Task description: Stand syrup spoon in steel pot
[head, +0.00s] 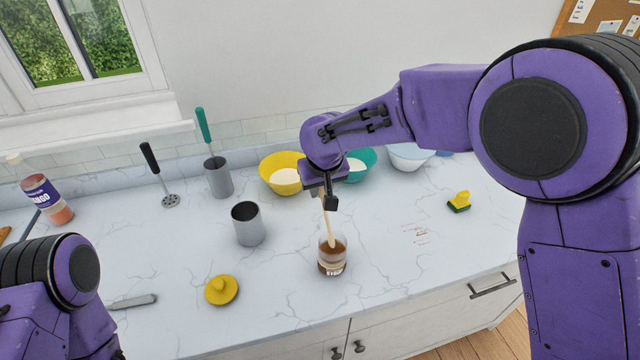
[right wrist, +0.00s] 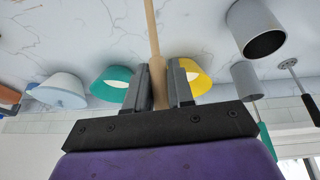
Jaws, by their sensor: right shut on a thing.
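The wooden syrup spoon (head: 329,229) is upright with a slight tilt, its lower end in or just over a glass jar of brown syrup (head: 332,262). My right gripper (head: 330,200) is shut on the spoon's upper handle, above the jar. In the right wrist view the handle (right wrist: 153,40) runs between the two fingers (right wrist: 159,88). An open grey steel pot (head: 248,231) stands left of the jar and looks empty; it also shows in the right wrist view (right wrist: 262,42). My left arm shows at the lower left, but its gripper is out of frame.
A second grey pot (head: 218,182) holds a green-handled tool behind the steel pot. Yellow (head: 281,181), teal (head: 366,165) and pale blue (head: 408,160) bowls stand at the back. A yellow lid (head: 221,290) lies in front. A sponge (head: 459,202) lies right. The counter between jar and pot is clear.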

